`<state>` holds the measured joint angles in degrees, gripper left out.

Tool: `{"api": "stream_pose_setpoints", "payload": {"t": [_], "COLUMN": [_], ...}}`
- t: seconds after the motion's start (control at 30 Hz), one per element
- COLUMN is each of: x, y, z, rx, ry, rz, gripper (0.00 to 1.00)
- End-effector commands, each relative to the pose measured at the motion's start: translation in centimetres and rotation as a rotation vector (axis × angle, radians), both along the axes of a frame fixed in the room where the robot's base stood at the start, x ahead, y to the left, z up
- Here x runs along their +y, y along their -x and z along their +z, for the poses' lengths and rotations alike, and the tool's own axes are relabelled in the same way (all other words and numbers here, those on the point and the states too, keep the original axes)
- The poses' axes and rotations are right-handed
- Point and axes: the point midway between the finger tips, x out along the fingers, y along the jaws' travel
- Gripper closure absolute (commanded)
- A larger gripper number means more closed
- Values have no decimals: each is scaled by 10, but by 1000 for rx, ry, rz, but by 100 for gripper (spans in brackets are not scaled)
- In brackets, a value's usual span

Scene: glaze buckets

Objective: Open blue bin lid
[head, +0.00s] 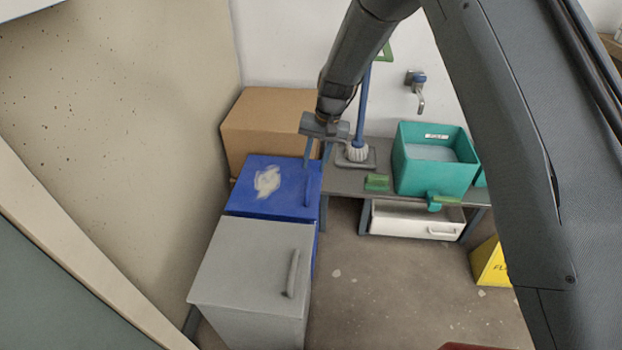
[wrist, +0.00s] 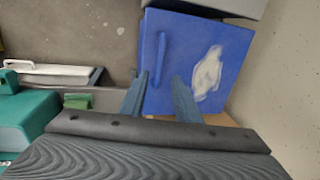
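The blue bin (head: 285,208) has its lid down, with a pale smeared patch (head: 267,181) on top. A blue bar handle (head: 308,188) runs along the lid's right side. In the wrist view the lid (wrist: 225,40) and its handle (wrist: 161,50) also show. My gripper (head: 316,165) points down near the lid's back right corner. Its fingers are apart and nothing is held. In the wrist view the fingertips (wrist: 160,80) lie to either side of the handle's near end. I cannot tell how high they are above it.
A grey bin (head: 245,265) with a handle stands in front. A cardboard box (head: 260,125) is behind. To the right is a bench (head: 345,180) with a teal tub (head: 430,175), a green block (head: 377,182) and a blue-handled tool (head: 360,125).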

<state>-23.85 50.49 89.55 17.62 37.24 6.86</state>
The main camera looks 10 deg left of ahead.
Motion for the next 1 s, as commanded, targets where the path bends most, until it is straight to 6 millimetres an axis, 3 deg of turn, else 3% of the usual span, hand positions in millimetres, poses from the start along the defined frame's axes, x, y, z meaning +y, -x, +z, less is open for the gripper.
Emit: {"api": "stream_pose_setpoints", "payload": {"t": [0.4, 0.8, 1.0], "x": [10, 12, 12], "y": [1, 1, 1], "z": [-58, -65, -65], "rx": [1, 0, 0], "ry": [1, 0, 1], "rz": [-1, 0, 0], "gripper": [71, 71, 100]}}
